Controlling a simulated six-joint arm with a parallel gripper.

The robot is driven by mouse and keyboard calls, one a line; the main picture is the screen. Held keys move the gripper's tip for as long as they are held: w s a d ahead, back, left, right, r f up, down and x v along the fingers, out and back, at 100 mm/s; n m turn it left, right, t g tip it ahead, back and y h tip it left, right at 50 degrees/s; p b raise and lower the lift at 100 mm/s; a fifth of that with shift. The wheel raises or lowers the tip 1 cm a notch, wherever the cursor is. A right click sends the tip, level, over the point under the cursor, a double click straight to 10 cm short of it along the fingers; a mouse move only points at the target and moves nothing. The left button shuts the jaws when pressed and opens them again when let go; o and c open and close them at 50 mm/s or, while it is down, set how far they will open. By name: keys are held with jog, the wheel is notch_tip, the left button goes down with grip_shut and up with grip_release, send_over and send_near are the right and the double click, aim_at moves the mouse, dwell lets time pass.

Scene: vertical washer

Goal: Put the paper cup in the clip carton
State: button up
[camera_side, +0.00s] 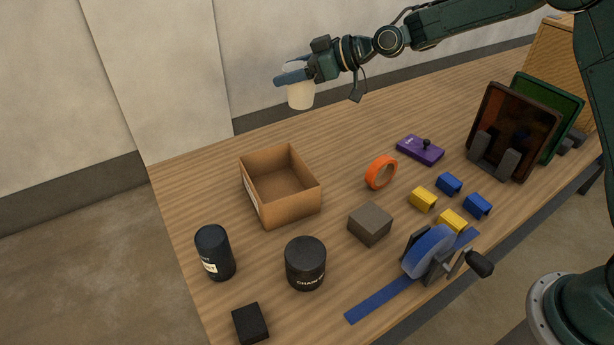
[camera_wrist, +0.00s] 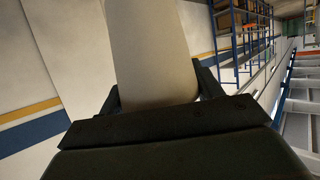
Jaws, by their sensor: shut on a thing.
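The white paper cup (camera_side: 300,95) is held in my gripper (camera_side: 292,76), high above the back of the table. My gripper is shut around the cup's sides, and the cup looks roughly upright in the side view. In the wrist view the cup (camera_wrist: 152,50) fills the space between the two fingers (camera_wrist: 155,95). The open cardboard carton (camera_side: 285,208) stands on the table below the cup, toward the front. Its visible inside is empty, and a pale label shows on its left wall. The cup is clear of the carton.
A dark bottle (camera_side: 214,252), a black canister (camera_side: 305,263) and a black block (camera_side: 250,323) stand in front. An orange tape roll (camera_side: 381,172), grey block (camera_side: 370,224) and purple box (camera_side: 420,150) lie right of the carton. A blue-wheeled device (camera_side: 428,252) is front right.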

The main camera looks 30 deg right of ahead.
jog(key=s+a, duration=0.3)
jog(key=a, duration=0.2)
jog(key=shift+a+r, duration=0.15)
jog(key=shift+r, duration=0.1)
jog(key=shift+w, duration=0.1)
notch_tip(320, 180, down, 16)
jog(key=shift+r, duration=0.15)
jog(key=shift+f, duration=2.15)
jog(key=shift+f, duration=0.6)
jog(key=o, duration=1)
jog(key=shift+c, duration=0.2)
jog(key=shift+r, duration=0.15)
